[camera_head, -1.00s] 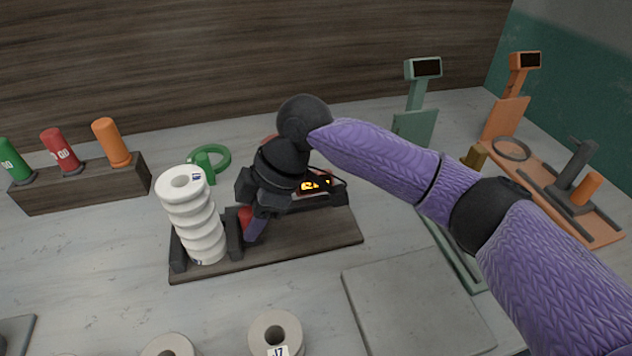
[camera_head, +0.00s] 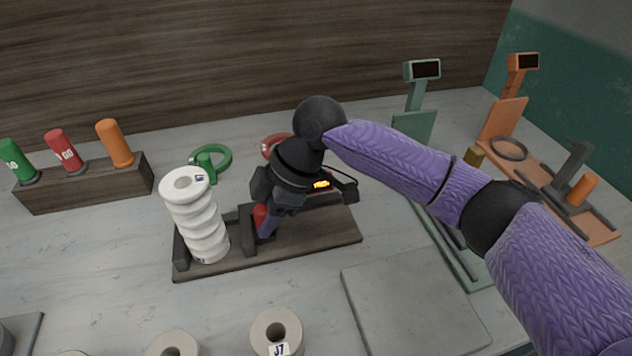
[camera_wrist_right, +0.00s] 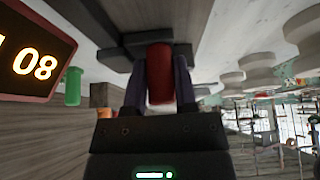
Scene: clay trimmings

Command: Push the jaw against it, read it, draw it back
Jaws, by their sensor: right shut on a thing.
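A white ribbed clay roll (camera_head: 207,232) stands on a dark wooden measuring base (camera_head: 310,238), between a dark fixed jaw (camera_head: 181,252) at left and a dark sliding jaw (camera_head: 247,232) at right. A narrow gap shows between the roll and the sliding jaw. My right gripper (camera_head: 265,222) is shut on the sliding jaw's red grip (camera_head: 260,213); the wrist view shows this grip (camera_wrist_right: 159,75) between the two fingers. The readout (camera_head: 321,184) glows yellow, partly hidden by my wrist; the wrist view shows its last digits (camera_wrist_right: 35,62) as 08. My left gripper is not in view.
A rack (camera_head: 85,184) with green, red and orange plugs stands at left. Green (camera_head: 212,158) and red (camera_head: 270,146) rings lie behind the base. Green (camera_head: 422,70) and orange (camera_head: 524,62) gauges stand at right. Pale rolls (camera_head: 277,330) and a grey slab (camera_head: 415,303) lie in front.

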